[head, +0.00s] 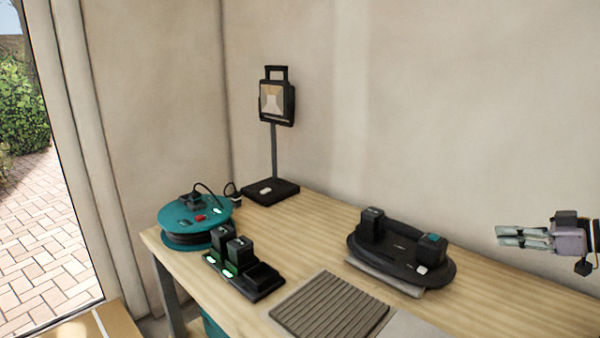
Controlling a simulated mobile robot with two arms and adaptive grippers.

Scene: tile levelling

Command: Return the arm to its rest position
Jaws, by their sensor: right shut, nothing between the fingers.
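My right gripper (523,237) is at the right edge of the head view, raised above the right part of the wooden table (520,310). Its fingers point left and are closed together with nothing between them. It is apart from the things on the table. My left gripper does not show.
A black oval device (396,262) with two upright blocks sits left of the gripper. A black charger (262,283) with battery packs, a teal cable reel (190,238) and a work lamp (277,102) on a stand are further left. A ribbed mat (330,308) lies at the front.

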